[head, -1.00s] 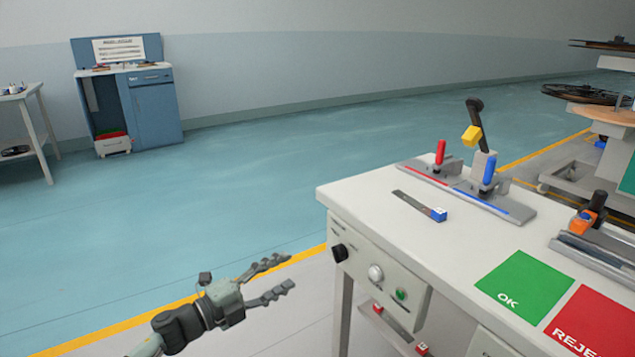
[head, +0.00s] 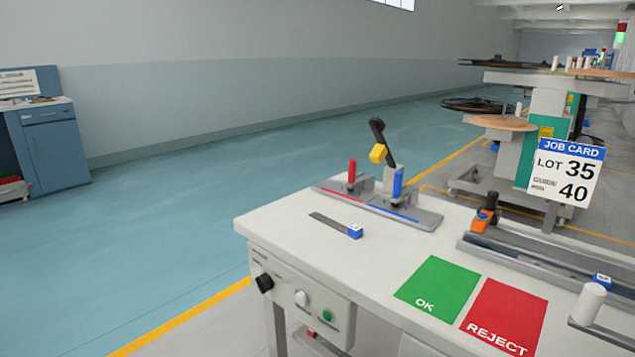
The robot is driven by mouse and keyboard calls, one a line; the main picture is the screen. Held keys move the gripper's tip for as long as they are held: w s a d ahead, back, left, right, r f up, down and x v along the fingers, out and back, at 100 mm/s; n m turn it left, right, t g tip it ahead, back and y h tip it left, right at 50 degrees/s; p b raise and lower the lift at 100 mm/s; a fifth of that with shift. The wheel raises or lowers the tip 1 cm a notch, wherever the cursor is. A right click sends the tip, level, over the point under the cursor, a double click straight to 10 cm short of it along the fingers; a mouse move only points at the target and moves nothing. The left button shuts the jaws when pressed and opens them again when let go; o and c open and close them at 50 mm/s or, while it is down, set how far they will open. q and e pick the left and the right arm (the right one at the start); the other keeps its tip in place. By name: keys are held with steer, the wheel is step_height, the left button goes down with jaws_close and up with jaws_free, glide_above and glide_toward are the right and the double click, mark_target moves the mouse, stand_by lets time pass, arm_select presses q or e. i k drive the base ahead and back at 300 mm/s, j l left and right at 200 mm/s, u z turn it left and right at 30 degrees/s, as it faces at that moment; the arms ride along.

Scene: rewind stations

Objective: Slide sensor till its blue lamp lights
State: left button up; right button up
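Neither of my grippers is in view. No part is labelled as the sensor. An orange block with a black knob (head: 484,218) sits at the left end of a long grey rail (head: 545,255) on the white table (head: 290,225). A small blue-and-white block (head: 602,280) is farther right on the rail. Another blue-and-white block (head: 355,231) is at the near end of a flat dark strip (head: 328,221). I see no lit blue lamp that I can make out.
Green OK (head: 437,285) and red REJECT (head: 505,315) pads lie in front. A job card (head: 565,172) stands behind the rail.

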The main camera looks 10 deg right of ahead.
mark_target(487, 213)
steer(key=z, duration=1.25)
